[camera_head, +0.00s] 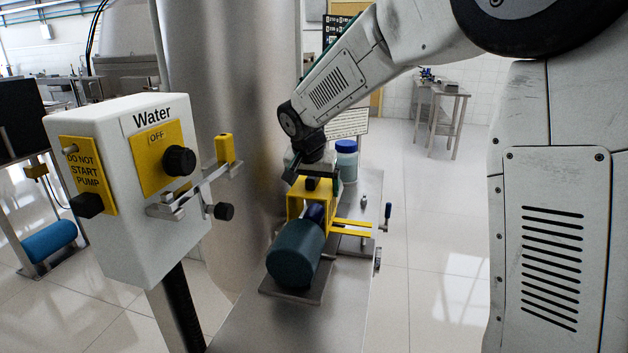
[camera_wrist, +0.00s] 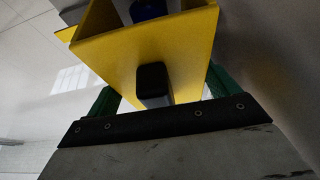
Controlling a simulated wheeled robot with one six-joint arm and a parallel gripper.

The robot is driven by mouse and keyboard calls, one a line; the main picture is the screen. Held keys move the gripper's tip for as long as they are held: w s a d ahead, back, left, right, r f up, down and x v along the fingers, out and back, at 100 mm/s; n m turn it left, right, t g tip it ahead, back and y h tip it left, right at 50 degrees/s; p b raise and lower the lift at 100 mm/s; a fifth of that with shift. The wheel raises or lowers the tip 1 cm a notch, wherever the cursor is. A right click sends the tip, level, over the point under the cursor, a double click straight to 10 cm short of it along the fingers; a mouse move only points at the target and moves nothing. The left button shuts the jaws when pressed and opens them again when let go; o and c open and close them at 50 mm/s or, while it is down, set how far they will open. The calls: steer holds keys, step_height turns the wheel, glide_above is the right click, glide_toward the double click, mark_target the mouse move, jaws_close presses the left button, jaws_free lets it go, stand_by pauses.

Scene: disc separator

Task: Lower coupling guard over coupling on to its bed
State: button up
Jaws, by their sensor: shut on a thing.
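The yellow coupling guard (camera_head: 294,200) is a box-like cover with a black handle on top, and its flanges (camera_head: 352,222) stick out to the right. My gripper (camera_head: 320,172) is shut on the guard's handle from above. The wrist view shows the guard (camera_wrist: 125,55) close up, with the black handle (camera_wrist: 153,83) between the green fingers of my gripper (camera_wrist: 160,92). The blue-purple coupling (camera_head: 315,213) shows through the guard's open end, behind the dark teal motor (camera_head: 295,252). The steel bed (camera_head: 245,325) runs underneath. I cannot tell whether the guard's flanges touch the bed.
A white Water control box (camera_head: 150,225) with yellow plates, a black knob and a lever stands at the left. A tall steel vessel (camera_head: 215,90) rises behind it. A blue-lidded jar (camera_head: 346,160) stands behind the guard. Clear floor (camera_head: 435,240) lies to the right.

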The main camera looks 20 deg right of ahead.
mark_target(310, 178)
steer(key=shift+f, duration=1.9)
steer(key=shift+f, duration=0.35)
steer(key=o, duration=1.3)
steer(key=shift+r, duration=0.1)
steer(key=v, duration=0.7)
steer(key=shift+s+a+r, duration=0.15)
steer(key=shift+s+r, duration=0.05)
steer(key=shift+r, duration=0.05)
